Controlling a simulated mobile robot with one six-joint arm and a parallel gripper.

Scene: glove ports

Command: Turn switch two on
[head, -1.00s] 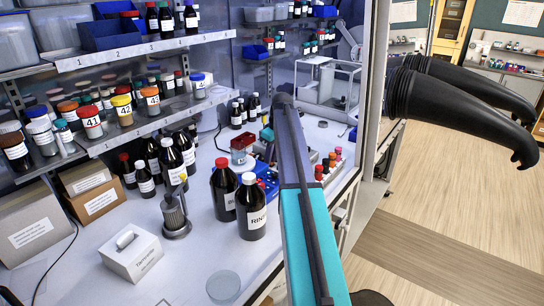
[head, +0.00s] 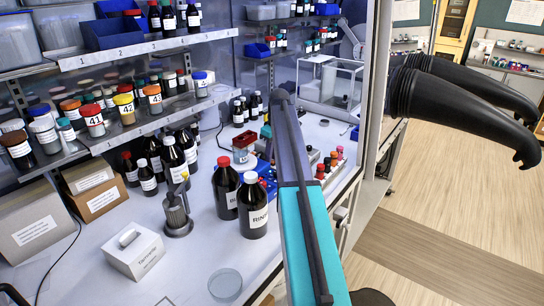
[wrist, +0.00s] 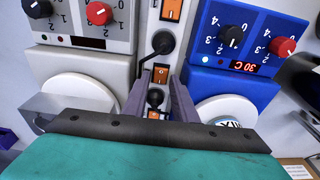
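In the wrist view, a pale strip of orange rocker switches runs up the middle: a top switch (wrist: 171,9), a middle switch (wrist: 161,74) and a lower switch (wrist: 154,114). A black ball-ended lever (wrist: 161,43) stands between the top and middle ones, and another dark knob (wrist: 155,97) lies above the lower one. I cannot read which is switch two, nor the switch states. My gripper (wrist: 158,84) is open and empty, its two fingers either side of the strip near the middle switch. Contact cannot be told. In the head view my arm hides the gripper and switches.
The wrist view shows a grey device (wrist: 82,25) with knobs on the left and a blue device (wrist: 245,45) reading 30 C on the right. In the head view, dark bottles (head: 252,205) stand left of my arm and small capped vials (head: 332,163) right of it.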

